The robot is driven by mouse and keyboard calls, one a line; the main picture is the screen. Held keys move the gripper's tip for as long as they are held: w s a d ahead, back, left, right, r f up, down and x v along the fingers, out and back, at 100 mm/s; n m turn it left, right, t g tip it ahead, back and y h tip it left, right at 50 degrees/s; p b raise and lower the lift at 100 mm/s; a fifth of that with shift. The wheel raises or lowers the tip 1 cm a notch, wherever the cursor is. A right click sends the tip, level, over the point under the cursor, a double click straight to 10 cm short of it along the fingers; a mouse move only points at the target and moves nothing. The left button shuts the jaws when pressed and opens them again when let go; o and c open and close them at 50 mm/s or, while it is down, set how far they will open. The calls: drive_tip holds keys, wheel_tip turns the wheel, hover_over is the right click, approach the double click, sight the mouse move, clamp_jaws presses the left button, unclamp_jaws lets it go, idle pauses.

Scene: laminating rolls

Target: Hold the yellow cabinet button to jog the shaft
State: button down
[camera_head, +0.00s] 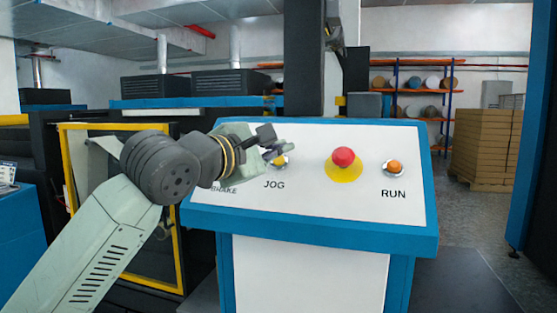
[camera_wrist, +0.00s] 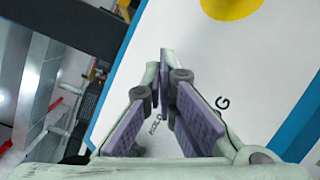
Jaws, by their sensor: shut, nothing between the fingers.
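The yellow JOG button (camera_head: 281,161) sits in a light ring on the white sloping face of the blue-framed cabinet (camera_head: 310,190). My gripper (camera_head: 284,150) is shut and empty, with its fingertips over the upper part of that button in the head view. They partly cover it, and I cannot tell whether they touch it. In the wrist view the shut fingers (camera_wrist: 163,62) point at the panel beside the JOG lettering. The yellow button does not show there, hidden or out of view.
On the panel, a red mushroom button (camera_head: 343,157) on a yellow disc and an orange RUN button (camera_head: 393,167) stand right of JOG. The BRAKE label is partly behind my arm. A black column (camera_head: 304,60) rises behind. Stacked cartons (camera_head: 486,145) stand far right.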

drive_tip(key=s+r, duration=0.1)
drive_tip(key=s+a+r+p, duration=0.1)
drive_tip(key=s+r, duration=0.1)
drive_tip(key=shift+s+r, duration=0.2)
drive_tip(key=shift+r, duration=0.05)
idle(0.9)
